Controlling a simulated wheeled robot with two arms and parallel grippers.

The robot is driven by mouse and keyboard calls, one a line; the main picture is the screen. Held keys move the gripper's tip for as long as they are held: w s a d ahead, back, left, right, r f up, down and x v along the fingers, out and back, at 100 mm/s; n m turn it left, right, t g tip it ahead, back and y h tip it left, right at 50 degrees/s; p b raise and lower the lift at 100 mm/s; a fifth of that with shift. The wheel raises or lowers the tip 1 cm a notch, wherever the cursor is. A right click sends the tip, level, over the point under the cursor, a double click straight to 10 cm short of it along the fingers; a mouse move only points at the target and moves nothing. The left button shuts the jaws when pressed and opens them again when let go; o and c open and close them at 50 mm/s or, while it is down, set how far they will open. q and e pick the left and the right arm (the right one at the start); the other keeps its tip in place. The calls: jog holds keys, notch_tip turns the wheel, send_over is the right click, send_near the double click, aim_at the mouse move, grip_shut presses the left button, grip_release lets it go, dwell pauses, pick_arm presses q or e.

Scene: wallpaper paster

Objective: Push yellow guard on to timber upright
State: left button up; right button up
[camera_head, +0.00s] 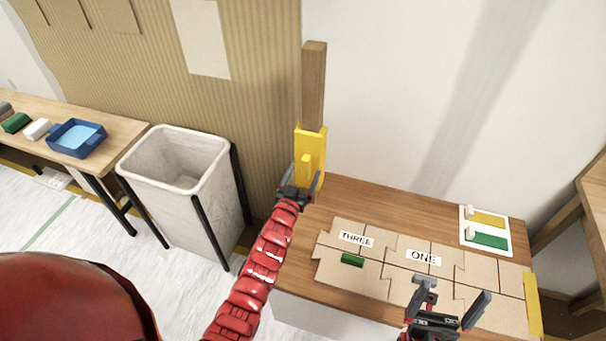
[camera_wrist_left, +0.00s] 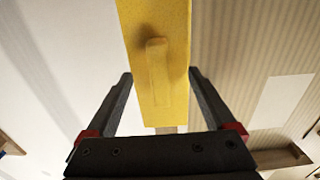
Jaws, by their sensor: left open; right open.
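The timber upright (camera_head: 314,85) stands against the wall behind the table's back left corner. The yellow guard (camera_head: 311,148) is around or against its lower part; I cannot tell which. The guard has a raised yellow tab. My left gripper (camera_head: 300,184) is open at the guard's lower end. In the left wrist view the guard (camera_wrist_left: 158,50) lies between and beyond the open fingers of my left gripper (camera_wrist_left: 160,82), and the tab shows on its face. My right gripper (camera_head: 455,300) is open above the front of the table, over the cardboard pieces.
The wooden table (camera_head: 375,196) holds cardboard pieces (camera_head: 385,285) with labels THREE and ONE, a green block (camera_head: 352,260) and a white tray (camera_head: 485,230) with yellow and green pads. A white bin (camera_head: 190,195) stands left. A side table (camera_head: 120,135) carries a blue tray (camera_head: 77,138).

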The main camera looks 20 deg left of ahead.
pick_arm(q)
jog(key=shift+s, duration=0.15)
jog(key=s+p, duration=0.1)
jog(key=s, duration=0.5)
jog(key=shift+s+a, duration=0.15)
jog(key=shift+s, duration=0.2)
dwell(0.3)
jog(key=shift+r, duration=0.1)
